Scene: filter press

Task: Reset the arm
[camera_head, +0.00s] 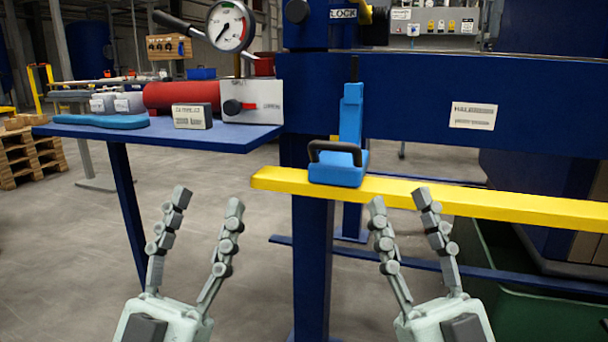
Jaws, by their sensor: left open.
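My left gripper (208,203) is open and empty, its fingers spread and pointing up, over the floor below the blue side table. Neither gripper is seen touching anything. The ends of both grippers' palms are cut off at the bottom edge.
A blue tool with a black handle (340,166) stands on the yellow bar. The blue side table (222,138) at left carries a red cylinder (181,96), a pressure gauge (230,27) and small boxes. A blue post (311,250) stands between my grippers.

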